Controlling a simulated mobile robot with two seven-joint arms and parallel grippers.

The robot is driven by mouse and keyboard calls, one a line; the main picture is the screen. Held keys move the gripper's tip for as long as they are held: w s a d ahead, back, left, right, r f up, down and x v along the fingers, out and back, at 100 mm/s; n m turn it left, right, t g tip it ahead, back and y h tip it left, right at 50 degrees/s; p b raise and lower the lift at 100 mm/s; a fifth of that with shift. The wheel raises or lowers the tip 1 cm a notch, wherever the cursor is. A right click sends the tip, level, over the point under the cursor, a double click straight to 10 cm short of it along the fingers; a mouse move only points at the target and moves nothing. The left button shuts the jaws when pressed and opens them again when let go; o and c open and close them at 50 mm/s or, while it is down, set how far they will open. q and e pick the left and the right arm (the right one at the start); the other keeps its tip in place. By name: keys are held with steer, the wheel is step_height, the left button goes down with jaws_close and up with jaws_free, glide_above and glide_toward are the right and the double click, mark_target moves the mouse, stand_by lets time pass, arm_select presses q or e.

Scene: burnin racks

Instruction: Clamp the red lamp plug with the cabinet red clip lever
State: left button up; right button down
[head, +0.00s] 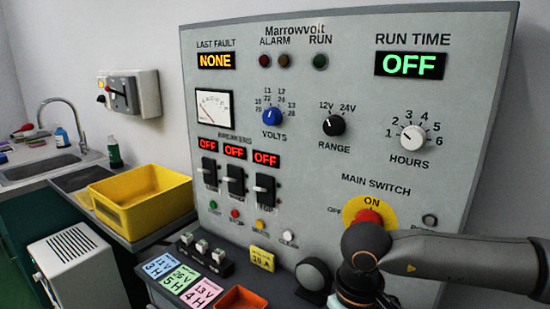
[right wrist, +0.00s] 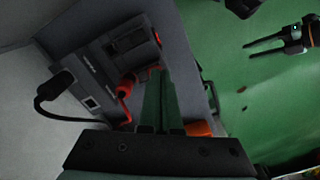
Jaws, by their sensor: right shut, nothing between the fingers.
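In the right wrist view, a red-orange curved part (right wrist: 123,88) sits by the dark socket strip, left of my right gripper's fingertips. I cannot tell whether it is the red lamp plug or the red clip lever. My right gripper (right wrist: 156,75) is shut and empty, its fingers close together beside that part. Contact cannot be told. A black plug with a cable (right wrist: 58,84) stands at the left. My left gripper (right wrist: 247,50) shows at the upper right over the green floor, its fingers apart. In the head view, the cabinet (head: 300,190) fills the middle.
A yellow bin (head: 140,205), an orange tray (head: 240,299) and coloured cards (head: 180,280) lie around the cabinet's front left. A black round part (head: 313,273) stands near my right arm. The main switch's red knob (head: 368,216) is just above that arm.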

steer(key=shift+f+b, duration=0.8)
steer(key=shift+f, duration=0.05)
stand_by(0.8)
steer(key=shift+r+p, duration=1.4)
steer(key=shift+r, duration=1.15)
